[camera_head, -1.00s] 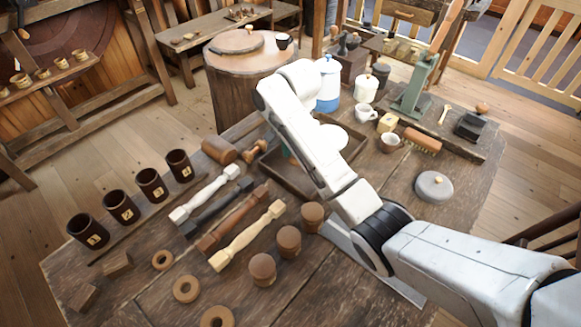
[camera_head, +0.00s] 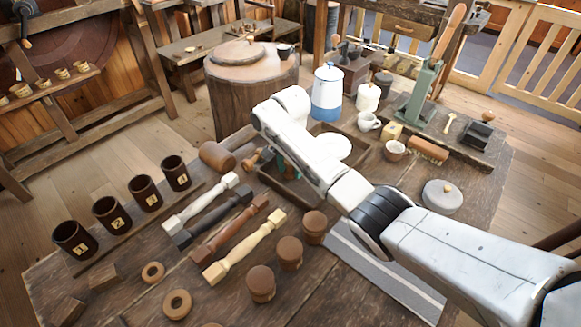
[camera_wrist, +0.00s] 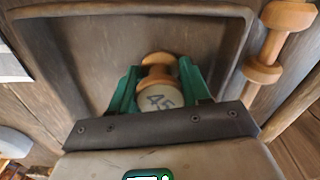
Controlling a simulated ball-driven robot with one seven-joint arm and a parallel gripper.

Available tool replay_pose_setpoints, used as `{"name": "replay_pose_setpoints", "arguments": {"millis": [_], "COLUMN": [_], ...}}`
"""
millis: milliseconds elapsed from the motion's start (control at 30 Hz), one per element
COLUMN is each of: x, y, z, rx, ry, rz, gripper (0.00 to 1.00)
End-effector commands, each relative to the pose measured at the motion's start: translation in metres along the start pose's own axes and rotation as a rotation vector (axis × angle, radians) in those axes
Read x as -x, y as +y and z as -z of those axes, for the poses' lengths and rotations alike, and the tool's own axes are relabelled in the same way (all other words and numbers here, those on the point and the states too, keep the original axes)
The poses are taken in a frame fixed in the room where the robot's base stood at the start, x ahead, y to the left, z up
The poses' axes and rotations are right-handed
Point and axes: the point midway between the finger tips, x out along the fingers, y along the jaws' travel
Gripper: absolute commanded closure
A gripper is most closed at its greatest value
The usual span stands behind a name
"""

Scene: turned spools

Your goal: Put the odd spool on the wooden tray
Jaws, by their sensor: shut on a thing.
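The wooden tray (camera_head: 288,190) is a shallow dark box with raised rims, partly hidden behind my arm in the head view. In the wrist view its bare floor and rim (camera_wrist: 140,14) surround my gripper. My gripper (camera_wrist: 157,88) has green fingers and is shut on a spool (camera_wrist: 155,100) with a pale, marked middle and an orange-brown wooden end. The spool is over the tray floor; I cannot tell whether it touches it. Another turned wooden spool (camera_wrist: 264,70) lies outside the tray's right rim; it also shows in the head view (camera_head: 252,160).
Numbered dark cups (camera_head: 110,213) stand at the left. Several turned spindles (camera_head: 245,247) lie mid-table, with brown lidded pots (camera_head: 289,251) and wooden rings (camera_head: 177,303) near them. A blue-white pot (camera_head: 327,92) and mugs stand behind the tray. A grey round stone (camera_head: 442,197) is at right.

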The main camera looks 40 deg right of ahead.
Motion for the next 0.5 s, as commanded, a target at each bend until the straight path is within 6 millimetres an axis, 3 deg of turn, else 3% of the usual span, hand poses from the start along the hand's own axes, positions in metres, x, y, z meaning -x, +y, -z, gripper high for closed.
{"name": "replay_pose_setpoints", "arguments": {"millis": [367, 400, 500], "x": [-0.0045, -0.0035, -0.0035], "y": [-0.0002, -0.0003, -0.0002], "z": [-0.0004, -0.0003, -0.0003], "rx": [0.000, -0.001, -0.001], "ry": [-0.001, 0.000, 0.000], "rz": [0.001, 0.001, 0.001], "gripper": [0.83, 0.50, 0.40]}}
